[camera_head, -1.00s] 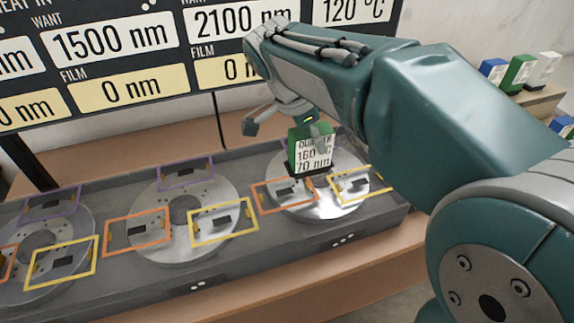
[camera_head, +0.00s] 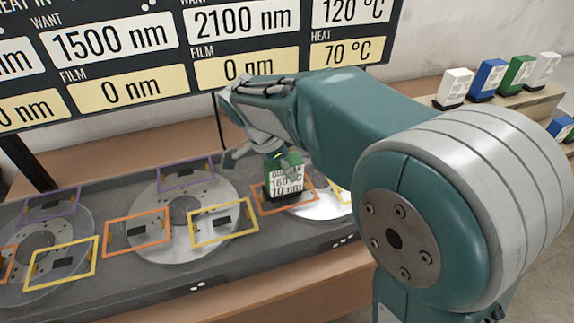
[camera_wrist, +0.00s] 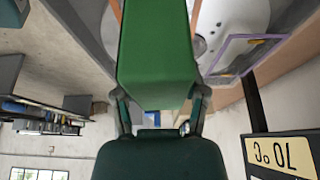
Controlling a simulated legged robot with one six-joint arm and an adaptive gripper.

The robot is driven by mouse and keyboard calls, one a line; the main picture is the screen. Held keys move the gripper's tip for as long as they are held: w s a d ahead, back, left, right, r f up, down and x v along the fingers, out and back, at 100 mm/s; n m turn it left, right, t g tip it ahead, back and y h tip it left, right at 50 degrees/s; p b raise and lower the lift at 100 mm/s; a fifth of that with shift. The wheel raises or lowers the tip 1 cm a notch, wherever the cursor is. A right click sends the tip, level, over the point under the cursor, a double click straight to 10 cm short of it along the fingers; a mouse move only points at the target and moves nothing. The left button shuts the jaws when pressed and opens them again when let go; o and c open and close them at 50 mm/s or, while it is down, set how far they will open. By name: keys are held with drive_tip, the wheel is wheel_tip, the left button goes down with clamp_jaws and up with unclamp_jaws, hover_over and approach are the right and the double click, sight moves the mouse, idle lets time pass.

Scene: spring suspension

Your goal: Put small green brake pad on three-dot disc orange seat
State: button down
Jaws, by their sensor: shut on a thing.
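The small green brake pad (camera_head: 284,176), with a white label reading 160 °C and 70 nm, is held upright in my gripper (camera_head: 283,158). In the wrist view the green pad (camera_wrist: 158,55) fills the space between the two fingers (camera_wrist: 160,108). In the head view the pad overlaps the orange seat (camera_head: 260,200) of the three-dot disc (camera_head: 320,208). The pad hides most of that seat, and I cannot tell whether it touches it. My arm hides much of this disc and most of its yellow seat.
A two-dot disc (camera_head: 150,198) with orange, yellow and purple seats lies to the left, another disc (camera_head: 45,245) further left. A sign (camera_head: 120,60) stands behind. White, blue and green pads stand on a shelf (camera_head: 540,98) at the right.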

drive_tip(key=shift+c, duration=0.6)
unclamp_jaws()
drive_tip(key=v, duration=1.2)
drive_tip(key=s+d+n+t+y, duration=0.1)
drive_tip(key=s+d+n+y, duration=0.2)
drive_tip(key=s+d+n, duration=0.55)
drive_tip(key=s+d+f+n+t+y, duration=0.1)
drive_tip(key=s+d+f+n+t, duration=0.2)
drive_tip(key=s+d+f+n, duration=0.3)
drive_tip(key=s+d, duration=0.2)
drive_tip(key=s, duration=0.1)
drive_tip(key=shift+s+d+f, duration=0.2)
drive_tip(key=shift+d+f, duration=0.15)
drive_tip(key=shift+f, duration=0.05)
